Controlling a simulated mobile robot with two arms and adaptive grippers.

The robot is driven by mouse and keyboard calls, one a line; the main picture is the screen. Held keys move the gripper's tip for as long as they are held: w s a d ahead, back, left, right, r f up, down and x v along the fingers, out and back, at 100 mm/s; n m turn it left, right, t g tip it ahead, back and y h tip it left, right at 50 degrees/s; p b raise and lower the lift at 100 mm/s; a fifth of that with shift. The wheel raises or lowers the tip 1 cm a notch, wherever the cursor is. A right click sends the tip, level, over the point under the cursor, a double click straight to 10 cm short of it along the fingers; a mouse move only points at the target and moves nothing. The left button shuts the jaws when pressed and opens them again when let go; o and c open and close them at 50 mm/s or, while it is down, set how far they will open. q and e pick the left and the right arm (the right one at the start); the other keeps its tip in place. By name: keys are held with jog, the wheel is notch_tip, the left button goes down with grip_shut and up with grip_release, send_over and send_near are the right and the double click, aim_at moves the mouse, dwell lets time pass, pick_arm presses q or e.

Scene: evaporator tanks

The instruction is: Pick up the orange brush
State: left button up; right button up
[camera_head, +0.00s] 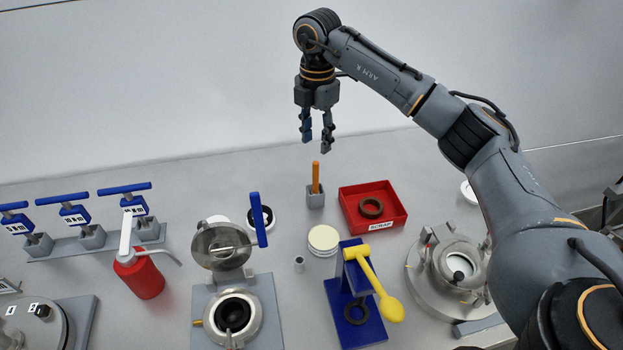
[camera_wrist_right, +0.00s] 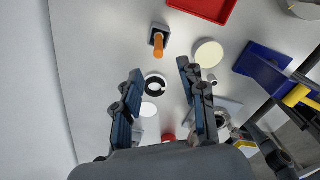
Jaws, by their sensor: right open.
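The orange brush (camera_head: 316,177) stands upright in a small grey holder (camera_head: 315,198) near the back of the table, its handle pointing up. In the right wrist view the brush (camera_wrist_right: 158,48) shows in its holder, ahead of the fingers and a little left of the middle between them. My right gripper (camera_head: 316,147) hangs fingers-down above the brush, open and empty, with a gap between its fingertips and the handle top. Its fingers also show in the right wrist view (camera_wrist_right: 158,72). My left gripper is not in view.
A red scrap tray (camera_head: 391,221) holding a dark ring (camera_head: 371,208) sits right of the holder. A cream-lidded jar (camera_head: 323,239) and a blue press with a yellow lever (camera_head: 372,276) stand in front. A tank with a raised blue handle (camera_head: 259,220) is at front left.

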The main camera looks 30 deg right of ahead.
aim_at(316, 162)
notch_tip(316, 162, down, 4)
jog(key=shift+f+p, duration=0.15)
jog(key=shift+p, duration=0.25)
jog(key=shift+f+p, duration=0.65)
jog(key=shift+f, duration=0.3)
notch_tip(316, 162, down, 3)
jog(key=shift+f+p, duration=0.2)
jog(key=shift+p, duration=0.5)
jog(key=shift+w+f, duration=0.1)
jog(key=shift+f, duration=0.15)
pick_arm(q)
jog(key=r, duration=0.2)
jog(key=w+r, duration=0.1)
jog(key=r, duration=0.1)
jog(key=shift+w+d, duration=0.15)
pick_arm(e)
grip_shut()
